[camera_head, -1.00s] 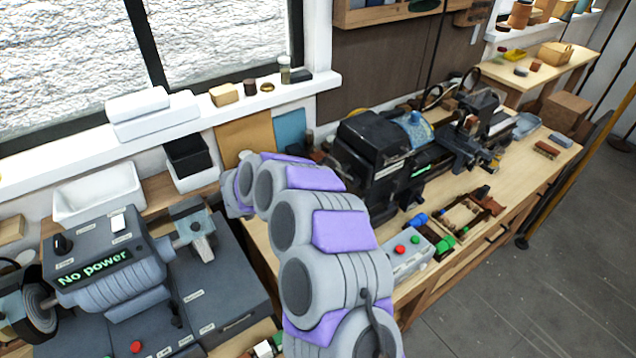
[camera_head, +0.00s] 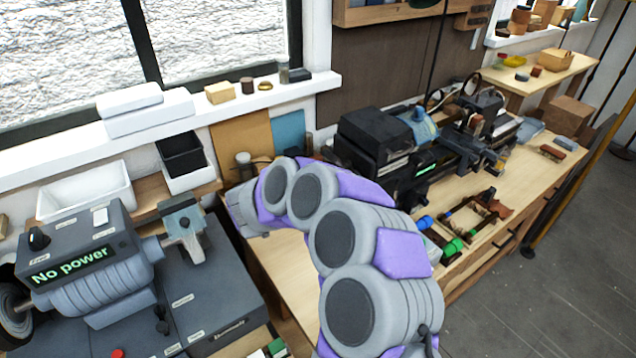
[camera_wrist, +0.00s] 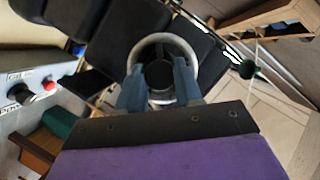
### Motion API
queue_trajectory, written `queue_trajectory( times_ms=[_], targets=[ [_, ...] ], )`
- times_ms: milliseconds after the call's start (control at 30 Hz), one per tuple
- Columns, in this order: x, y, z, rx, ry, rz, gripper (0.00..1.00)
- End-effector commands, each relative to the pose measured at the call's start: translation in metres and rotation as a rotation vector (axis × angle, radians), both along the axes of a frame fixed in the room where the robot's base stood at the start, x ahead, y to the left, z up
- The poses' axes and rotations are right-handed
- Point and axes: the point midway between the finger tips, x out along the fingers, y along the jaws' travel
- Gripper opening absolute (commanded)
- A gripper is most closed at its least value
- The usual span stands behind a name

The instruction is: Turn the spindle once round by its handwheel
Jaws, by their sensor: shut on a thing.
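In the wrist view, a pale round handwheel (camera_wrist: 162,38) with a dark hub stands against a black machine body. My gripper (camera_wrist: 158,76) has its two blue-grey fingers on either side of the hub, at the near part of the wheel, and is shut on it. Which part of the wheel the fingers press cannot be told. The spindle itself is hidden behind the wheel. In the head view the black lathe (camera_head: 372,135) stands on the bench beyond my arm. My arm hides the handwheel and gripper there.
A grey machine (camera_head: 110,285) reading "No power" stands at left. In the wrist view, a control box (camera_wrist: 30,92) with red and dark knobs is close on the left. Blue and green-ended parts (camera_head: 452,247) lie on the bench before the lathe. Open floor (camera_head: 560,290) is at right.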

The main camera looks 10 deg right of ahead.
Motion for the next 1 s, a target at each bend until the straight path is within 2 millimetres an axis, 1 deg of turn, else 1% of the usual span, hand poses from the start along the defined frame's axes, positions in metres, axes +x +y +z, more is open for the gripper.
queue_trajectory(
  times_ms=[1000],
  targets=[
    [-0.0015,-0.0013,-0.0045,0.194,-0.473,0.000,0.04]
  ],
)
